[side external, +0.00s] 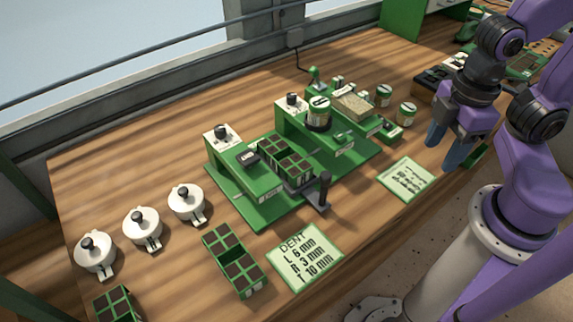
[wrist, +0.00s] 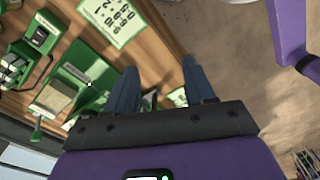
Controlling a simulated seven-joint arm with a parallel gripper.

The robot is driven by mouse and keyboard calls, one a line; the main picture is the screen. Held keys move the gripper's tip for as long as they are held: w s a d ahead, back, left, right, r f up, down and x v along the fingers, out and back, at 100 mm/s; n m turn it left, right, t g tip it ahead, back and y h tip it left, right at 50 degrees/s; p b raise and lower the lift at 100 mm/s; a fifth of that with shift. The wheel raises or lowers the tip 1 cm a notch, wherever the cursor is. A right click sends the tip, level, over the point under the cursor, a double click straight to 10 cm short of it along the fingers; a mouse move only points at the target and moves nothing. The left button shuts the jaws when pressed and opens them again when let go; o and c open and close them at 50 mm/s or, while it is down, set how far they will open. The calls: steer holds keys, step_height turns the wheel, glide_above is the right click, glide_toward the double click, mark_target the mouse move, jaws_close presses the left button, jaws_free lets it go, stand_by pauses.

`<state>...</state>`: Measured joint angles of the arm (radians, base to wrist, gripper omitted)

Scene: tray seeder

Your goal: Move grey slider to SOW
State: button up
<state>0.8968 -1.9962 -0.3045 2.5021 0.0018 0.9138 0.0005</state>
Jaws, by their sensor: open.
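The green seeder machine (side external: 232,205) stands mid-table, with two raised green housings that each carry a dark knob. A dark grey upright handle on a flat grey plate (side external: 322,192) sits at its front right edge; it looks like the grey slider. A cell tray (side external: 285,158) lies between the housings. I cannot read a SOW mark. My gripper (side external: 447,145) is open and empty, above the table's right front edge, well right of the handle and apart from it. In the wrist view its fingers (wrist: 158,78) are spread, with part of the green machinery to their left.
Several white lidded pots (side external: 142,228) and loose cell trays (side external: 235,262) stand at the left. Two printed cards lie in front, one reading DENT (side external: 305,258), the other (side external: 407,179) near my gripper. Jars (side external: 405,114) stand behind. Bare wood lies between the cards.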

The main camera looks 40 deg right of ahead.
steer(key=shift+a, duration=0.1)
steer(key=c, duration=0.6)
steer(key=w+a+r, duration=0.1)
steer(key=w+a, duration=0.2)
steer(key=a, duration=0.1)
steer(key=w+a+r+h, duration=0.1)
steer(key=w+a, duration=0.3)
steer(key=w+a+r+h, duration=0.1)
steer(key=w+a, duration=0.2)
steer(key=a, duration=0.1)
steer(key=shift+w+a+g, duration=0.15)
steer(key=shift+w+g, duration=0.1)
steer(key=shift+g, duration=0.15)
jaws_close()
steer(key=w+a+g+h, duration=0.1)
steer(key=w+a, duration=0.3)
steer(key=a, duration=0.2)
steer(key=w+a+h, duration=0.1)
steer(key=w+a, duration=0.3)
steer(key=a, duration=0.2)
steer(key=s+d+f, duration=0.3)
steer(key=d+f, duration=0.3)
steer(key=f, duration=0.4)
steer(key=shift+s+d, duration=0.3)
steer(key=shift+s, duration=0.1)
